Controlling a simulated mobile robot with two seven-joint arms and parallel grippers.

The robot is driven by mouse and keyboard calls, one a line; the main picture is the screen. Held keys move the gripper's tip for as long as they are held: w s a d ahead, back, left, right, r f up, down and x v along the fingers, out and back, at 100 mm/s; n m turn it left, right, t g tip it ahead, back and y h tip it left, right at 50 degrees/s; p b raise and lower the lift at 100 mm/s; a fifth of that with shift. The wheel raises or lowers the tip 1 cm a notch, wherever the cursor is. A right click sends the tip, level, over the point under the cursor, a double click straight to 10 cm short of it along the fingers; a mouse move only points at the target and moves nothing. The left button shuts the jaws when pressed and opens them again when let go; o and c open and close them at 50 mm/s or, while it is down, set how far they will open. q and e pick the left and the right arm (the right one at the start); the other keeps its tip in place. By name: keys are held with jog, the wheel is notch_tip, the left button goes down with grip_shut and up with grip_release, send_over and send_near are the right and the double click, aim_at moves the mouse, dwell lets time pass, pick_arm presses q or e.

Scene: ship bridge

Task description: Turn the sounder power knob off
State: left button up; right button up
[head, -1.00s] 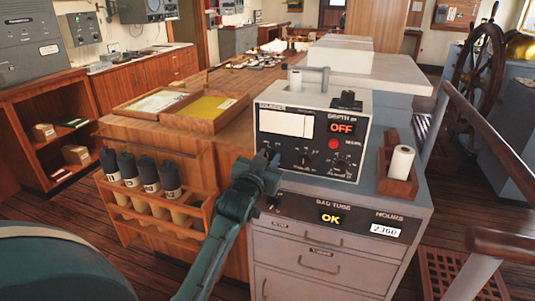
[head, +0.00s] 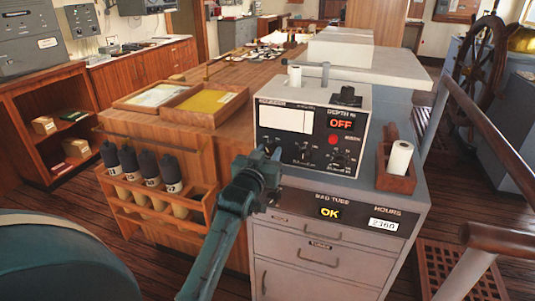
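The sounder (head: 312,122) is a grey box with a dark front panel on top of the grey cabinet. Its depth display (head: 341,124) reads OFF in red. A red button (head: 333,140) and several dark knobs, one of them a lower middle knob (head: 303,148), show on the panel. My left gripper (head: 270,153) is at the panel's lower left corner, where its tip hides part of the panel. I cannot tell whether it touches a knob or whether its fingers are open. My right gripper is not in view.
A paper roll (head: 399,158) stands in a wooden holder right of the sounder. A panel below has a yellow OK light (head: 330,212). Dark-capped tubes (head: 150,170) stand in a wooden rack at left. A handrail (head: 490,140) runs along the right.

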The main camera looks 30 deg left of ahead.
pick_arm(q)
jog(key=o, duration=0.3)
jog(key=b+v, duration=0.1)
jog(key=v, duration=1.2)
jog(key=shift+s, duration=0.15)
jog(key=s+d+f+m+g+h, duration=0.2)
jog(key=s+d+f, duration=0.3)
jog(key=f, duration=0.3)
jog(key=s+d+f+m+g+h+p, duration=0.1)
jog(key=s+d+f+m+g+h, duration=0.1)
jog(key=s+d+f, duration=0.3)
jog(key=s+d+f+m+g+h+p, duration=0.1)
jog(key=s+d+f+g+h, duration=0.1)
jog(key=s+d+f, duration=0.3)
jog(key=shift+d+f+m+g+h, duration=0.15)
jog(key=shift+d+f+h, duration=0.25)
jog(key=shift+f, duration=0.6)
jog(key=shift+d+f+m+g+h, duration=0.1)
jog(key=shift+d+f+h, duration=0.1)
jog(key=shift+d+f, duration=0.6)
jog(key=shift+d+f+m+g+h, duration=0.15)
jog(key=shift+d+f+h, duration=0.15)
jog(key=shift+f, duration=0.95)
